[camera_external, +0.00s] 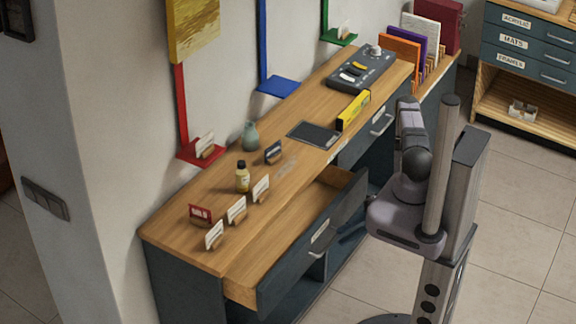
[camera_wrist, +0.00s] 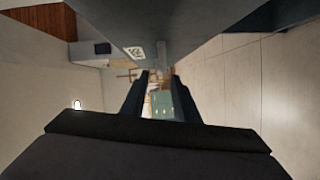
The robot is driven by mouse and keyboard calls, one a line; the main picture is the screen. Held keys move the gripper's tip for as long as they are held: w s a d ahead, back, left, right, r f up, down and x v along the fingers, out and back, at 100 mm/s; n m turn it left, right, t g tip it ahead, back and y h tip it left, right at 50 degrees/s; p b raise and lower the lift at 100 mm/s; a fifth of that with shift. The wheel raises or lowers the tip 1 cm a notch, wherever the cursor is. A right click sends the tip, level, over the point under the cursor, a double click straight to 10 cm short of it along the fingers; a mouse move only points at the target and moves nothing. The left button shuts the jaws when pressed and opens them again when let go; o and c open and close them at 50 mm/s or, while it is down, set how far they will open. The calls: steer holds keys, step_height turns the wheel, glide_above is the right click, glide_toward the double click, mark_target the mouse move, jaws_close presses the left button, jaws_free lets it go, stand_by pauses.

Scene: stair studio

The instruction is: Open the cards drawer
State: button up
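One drawer (camera_external: 318,230) of the long desk stands pulled out at the front, with its wooden inside partly showing. Its front has a white label and a metal handle (camera_external: 322,252); the label is too small to read. A second drawer (camera_external: 362,140) farther along the desk is closed, with a handle (camera_external: 381,125); I cannot read its label. In the wrist view my gripper (camera_wrist: 160,82) has its two dark fingers apart, with nothing seen held between them. A dark panel with a pale label is close above the fingers.
The desktop (camera_external: 300,185) holds several card holders, a yellow bottle (camera_external: 242,177), a green vase (camera_external: 250,136), a dark pad (camera_external: 314,134), a yellow box (camera_external: 353,110) and a grey device (camera_external: 362,70). A labelled cabinet (camera_external: 525,45) stands at the back right. Tiled floor is free at right.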

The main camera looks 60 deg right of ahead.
mark_target(330, 242)
steer(key=shift+p+x, duration=0.65)
steer(key=shift+x, duration=2.95)
jaws_close()
